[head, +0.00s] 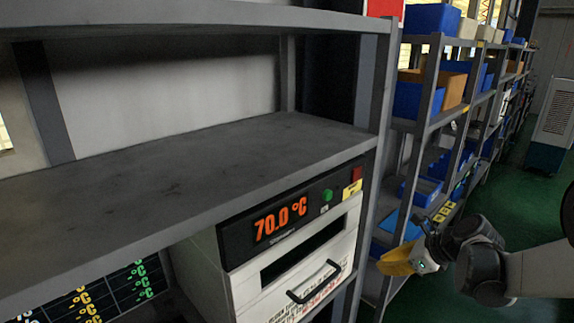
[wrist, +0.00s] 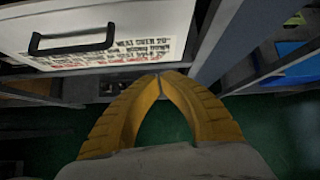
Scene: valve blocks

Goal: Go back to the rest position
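My gripper (head: 398,262) has yellow fingers and hangs at the right of the head view, in front of the shelf post and to the right of the oven. In the wrist view my gripper (wrist: 160,78) shows its two yellow ribbed fingers meeting at the tips, with nothing between them. Green floor shows below and around the fingers. My arm reaches in from the right edge of the head view.
A white oven (head: 243,283) with a 70.0 °C display and black handle (head: 314,283) sits on the grey shelf rack. The wrist view shows its drawer front (wrist: 120,30). Shelves with blue bins (head: 407,100) run back on the right. Green floor (head: 531,196) is clear there.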

